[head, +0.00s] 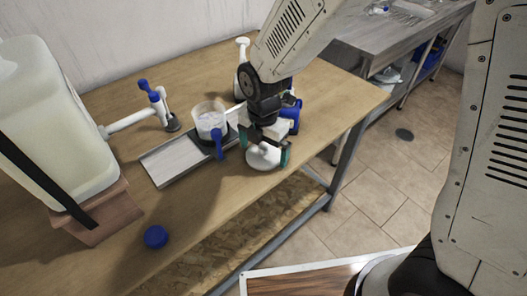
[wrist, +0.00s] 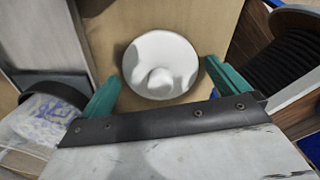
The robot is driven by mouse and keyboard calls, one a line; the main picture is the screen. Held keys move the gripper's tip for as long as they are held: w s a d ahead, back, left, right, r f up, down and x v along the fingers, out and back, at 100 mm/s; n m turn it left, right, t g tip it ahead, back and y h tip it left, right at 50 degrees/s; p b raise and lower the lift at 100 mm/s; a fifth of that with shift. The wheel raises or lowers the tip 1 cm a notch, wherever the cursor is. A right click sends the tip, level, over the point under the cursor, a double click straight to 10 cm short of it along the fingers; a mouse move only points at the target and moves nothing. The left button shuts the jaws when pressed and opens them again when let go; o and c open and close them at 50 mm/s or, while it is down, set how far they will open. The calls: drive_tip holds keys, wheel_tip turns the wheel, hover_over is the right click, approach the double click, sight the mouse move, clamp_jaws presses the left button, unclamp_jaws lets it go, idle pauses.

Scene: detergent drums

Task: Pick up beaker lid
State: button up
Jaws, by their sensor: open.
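The beaker lid (wrist: 160,66) is a round white disc with a small knob. It lies on the wooden table, and in the head view it shows (head: 264,157) near the table's front edge. My gripper (head: 265,155) is above the lid with its green fingers apart. In the wrist view the fingers of my gripper (wrist: 160,88) stand to the left and right of the lid, with gaps on both sides. The beaker (head: 210,120) with white contents and a blue handle stands left of my gripper.
A large jug (head: 55,120) on a brown stand fills the table's left side, beside a white tap with a blue handle (head: 150,105). A blue cap (head: 155,237) lies near the front edge. A grey plate (head: 175,160) lies left of the beaker. A white bottle (head: 242,60) stands behind.

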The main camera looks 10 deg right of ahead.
drive_tip(key=c, duration=0.7)
drive_tip(key=shift+r, duration=0.1)
drive_tip(key=shift+c, duration=0.2)
